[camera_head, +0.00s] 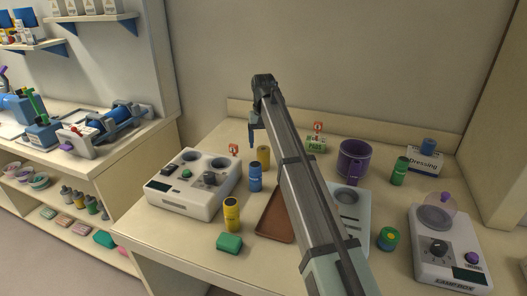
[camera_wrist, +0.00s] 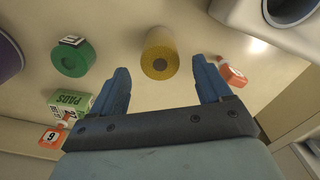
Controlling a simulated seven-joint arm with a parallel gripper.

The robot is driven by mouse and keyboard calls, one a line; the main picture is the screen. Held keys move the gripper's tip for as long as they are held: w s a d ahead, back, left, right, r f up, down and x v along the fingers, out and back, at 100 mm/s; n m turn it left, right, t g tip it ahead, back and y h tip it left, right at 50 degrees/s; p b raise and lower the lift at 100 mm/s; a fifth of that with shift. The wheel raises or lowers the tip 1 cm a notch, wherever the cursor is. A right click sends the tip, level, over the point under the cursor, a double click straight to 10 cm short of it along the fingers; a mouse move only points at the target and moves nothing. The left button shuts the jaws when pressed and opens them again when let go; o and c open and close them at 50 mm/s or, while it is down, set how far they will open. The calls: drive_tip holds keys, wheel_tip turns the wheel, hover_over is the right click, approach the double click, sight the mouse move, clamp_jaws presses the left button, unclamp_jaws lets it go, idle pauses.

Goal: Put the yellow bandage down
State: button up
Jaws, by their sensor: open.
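The yellow bandage (camera_head: 263,157) stands upright on the table near the back, right of the white two-well unit. In the wrist view the yellow bandage (camera_wrist: 161,48) shows its end with a dark centre. My gripper (camera_head: 252,137) is above the back of the table, close to the bandage. In the wrist view my gripper (camera_wrist: 163,75) has its blue fingers wide apart, with nothing held. The bandage lies just beyond the fingertips, roughly midway between them, apart from both.
The white two-well unit (camera_head: 190,187) is left of the bandage. A green roll (camera_wrist: 73,58), PADS box (camera_head: 316,146) and orange tag (camera_wrist: 231,72) are near. My arm hides part of the brown tray (camera_head: 273,222).

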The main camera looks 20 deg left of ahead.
wheel_tip(320, 180, up, 6)
drive_tip(key=shift+f, duration=0.15)
idle(0.5)
